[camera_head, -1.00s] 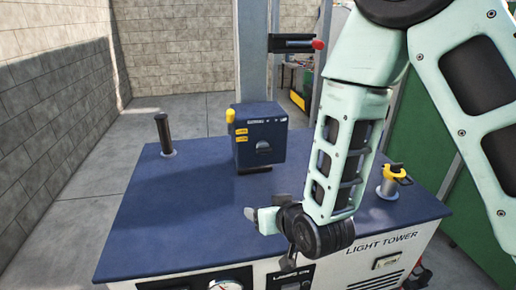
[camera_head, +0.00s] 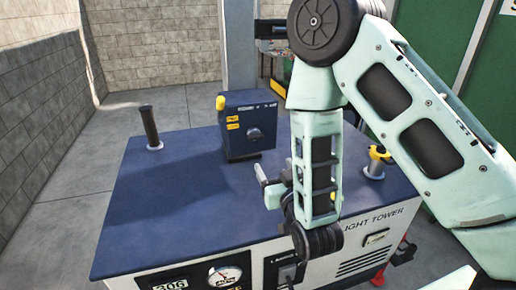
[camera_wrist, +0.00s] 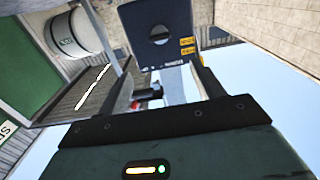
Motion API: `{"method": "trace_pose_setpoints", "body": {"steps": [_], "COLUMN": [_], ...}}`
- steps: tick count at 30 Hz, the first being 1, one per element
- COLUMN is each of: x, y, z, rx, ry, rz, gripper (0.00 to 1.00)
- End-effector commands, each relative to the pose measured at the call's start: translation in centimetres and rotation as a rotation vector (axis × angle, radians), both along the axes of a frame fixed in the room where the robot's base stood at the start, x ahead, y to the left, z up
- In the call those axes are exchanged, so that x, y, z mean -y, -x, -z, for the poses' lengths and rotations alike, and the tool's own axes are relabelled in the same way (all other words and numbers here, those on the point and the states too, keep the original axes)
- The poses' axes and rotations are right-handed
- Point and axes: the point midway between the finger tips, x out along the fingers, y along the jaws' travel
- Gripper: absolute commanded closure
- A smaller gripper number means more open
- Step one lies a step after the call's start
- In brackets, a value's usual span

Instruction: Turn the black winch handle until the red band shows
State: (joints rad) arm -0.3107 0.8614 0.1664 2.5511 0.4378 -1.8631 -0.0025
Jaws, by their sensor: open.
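A dark blue box (camera_head: 236,145) with yellow labels and a yellow knob stands on the blue top of the light tower. A round black knob (camera_head: 255,134) is on its face; it also shows in the wrist view (camera_wrist: 160,36). Behind the box, a black bar (camera_head: 270,30) on the grey mast is partly hidden by my arm. I cannot tell which black part is the winch handle. No red band is clearly visible. My gripper (camera_head: 267,186) is open and empty, over the top's front part, short of the box. Its two fingers (camera_wrist: 168,80) frame the view below the box.
A black post (camera_head: 150,127) stands at the top's left. A yellow-capped filler (camera_head: 377,160) stands at the right, close to my arm. The front panel carries a gauge (camera_head: 225,278).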

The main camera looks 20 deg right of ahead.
Motion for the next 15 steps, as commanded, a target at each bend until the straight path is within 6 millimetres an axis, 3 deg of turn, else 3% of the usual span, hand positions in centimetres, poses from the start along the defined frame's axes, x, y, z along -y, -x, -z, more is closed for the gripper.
{"method": "trace_pose_setpoints", "body": {"steps": [15], "x": [0.0], "y": [-2.7], "z": [0.6], "rx": [0.003], "ry": [-0.003], "rz": [0.004], "gripper": [0.33]}}
